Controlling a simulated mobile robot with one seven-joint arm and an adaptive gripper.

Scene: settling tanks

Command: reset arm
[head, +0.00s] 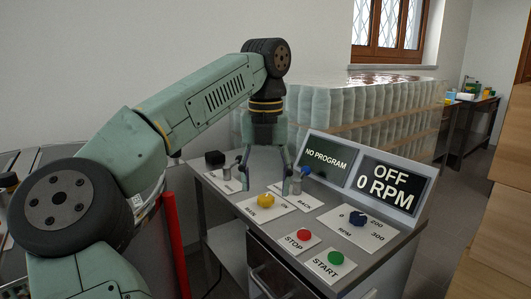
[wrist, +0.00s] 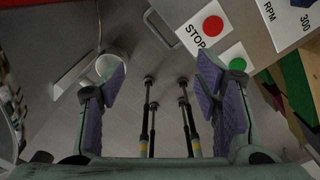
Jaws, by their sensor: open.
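My arm reaches from the lower left up and over to the right in the head view, then bends down at the wrist. My gripper (head: 267,185) hangs fingers-down in front of the upper left part of the control panel (head: 235,192). Its jaws are apart with nothing between them. In the wrist view my gripper (wrist: 160,85) shows two spread fingers with purple pads. Whether the fingertips touch the panel I cannot tell.
The panel carries a red STOP button (head: 303,236), a green START button (head: 335,258), a yellow knob (head: 265,199) and a blue RPM knob (head: 357,219). A display (head: 388,188) reads OFF, 0 RPM. Wrapped stacked jars (head: 360,110) stand behind. A red post (head: 172,240) rises left.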

